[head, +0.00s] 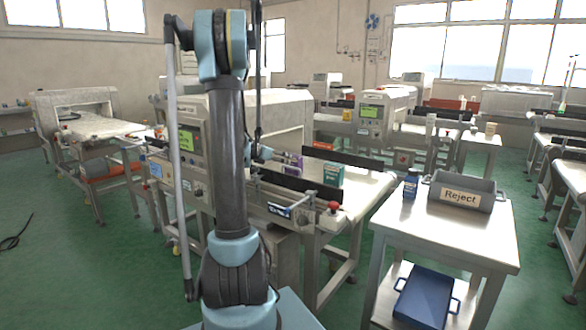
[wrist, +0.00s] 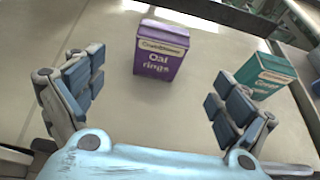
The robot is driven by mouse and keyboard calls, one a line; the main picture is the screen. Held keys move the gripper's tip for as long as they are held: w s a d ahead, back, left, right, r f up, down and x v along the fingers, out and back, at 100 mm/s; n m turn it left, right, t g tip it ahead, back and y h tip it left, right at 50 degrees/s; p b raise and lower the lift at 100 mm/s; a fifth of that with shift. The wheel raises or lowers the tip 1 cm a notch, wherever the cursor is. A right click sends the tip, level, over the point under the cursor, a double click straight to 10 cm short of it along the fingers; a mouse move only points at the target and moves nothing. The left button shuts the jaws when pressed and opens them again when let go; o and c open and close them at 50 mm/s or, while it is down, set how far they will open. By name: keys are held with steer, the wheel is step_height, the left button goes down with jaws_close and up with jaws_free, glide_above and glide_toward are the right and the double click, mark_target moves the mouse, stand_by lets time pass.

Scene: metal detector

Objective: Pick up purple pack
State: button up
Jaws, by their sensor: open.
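The purple pack (wrist: 160,50), a box labelled "Oat rings", stands upright on the pale conveyor belt (wrist: 130,115). It is in the upper middle of the wrist view, ahead of the fingers and between their lines, with a gap of bare belt before it. My gripper (wrist: 155,85) is open and empty, its two blue-padded fingers spread wide. In the head view, a small part of the purple pack (head: 299,162) shows beside my gripper (head: 264,155), which is partly hidden by my arm.
A green box (wrist: 267,75) stands on the belt to the right, near the right finger. Dark guide rails (head: 295,186) edge the belt. A side table (head: 430,230) holds a dark blue bottle (head: 411,184) and a grey "Reject" bin (head: 463,193); a blue crate (head: 427,294) sits below.

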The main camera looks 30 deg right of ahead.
mark_target(294, 160)
steer(key=x, duration=1.3)
steer(key=shift+w, duration=0.1)
steer(key=c, duration=1.3)
